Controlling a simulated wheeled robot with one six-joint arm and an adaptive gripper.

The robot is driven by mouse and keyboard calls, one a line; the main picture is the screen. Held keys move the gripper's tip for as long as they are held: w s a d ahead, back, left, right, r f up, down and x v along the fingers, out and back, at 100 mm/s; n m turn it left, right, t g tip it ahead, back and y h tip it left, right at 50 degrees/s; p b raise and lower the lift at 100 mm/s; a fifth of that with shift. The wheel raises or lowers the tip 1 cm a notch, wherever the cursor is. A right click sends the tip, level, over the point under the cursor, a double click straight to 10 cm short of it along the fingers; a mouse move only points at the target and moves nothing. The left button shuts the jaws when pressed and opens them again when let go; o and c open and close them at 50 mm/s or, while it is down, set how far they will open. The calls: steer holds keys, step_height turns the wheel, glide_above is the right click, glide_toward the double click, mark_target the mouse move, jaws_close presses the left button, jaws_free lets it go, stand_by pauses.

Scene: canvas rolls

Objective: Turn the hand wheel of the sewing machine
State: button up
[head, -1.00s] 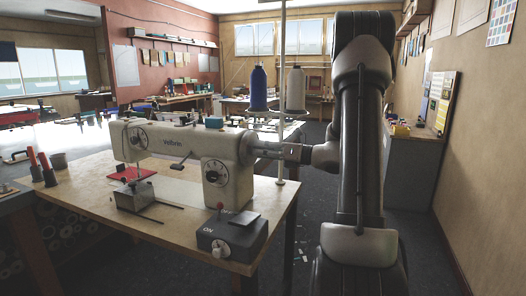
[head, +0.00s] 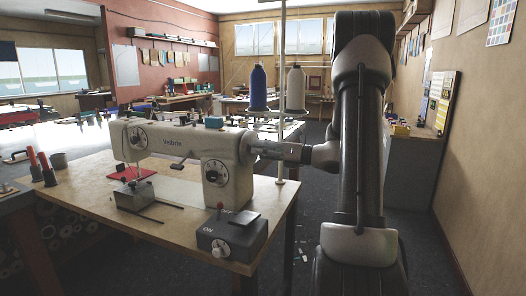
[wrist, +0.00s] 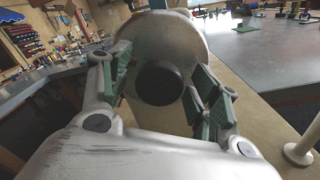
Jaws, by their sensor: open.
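The cream sewing machine (head: 175,143) stands on a wooden table, its right end facing my arm. Its hand wheel (head: 246,147) is at that end, partly covered by my gripper (head: 258,150) in the head view. In the wrist view the hand wheel (wrist: 190,40) is a pale disc with a dark round hub (wrist: 160,83). My gripper (wrist: 160,68) is open there, with one green-padded finger on each side of the hub. The fingertips overlap the wheel's face; I cannot tell whether they touch it.
A grey switch box (head: 232,236) marked ON sits at the table's front right. A thin pole (head: 281,110) rises behind the gripper, near blue (head: 258,88) and white (head: 296,88) thread cones. Red-handled tools (head: 40,165) stand at left.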

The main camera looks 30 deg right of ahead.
steer(key=v, duration=1.2)
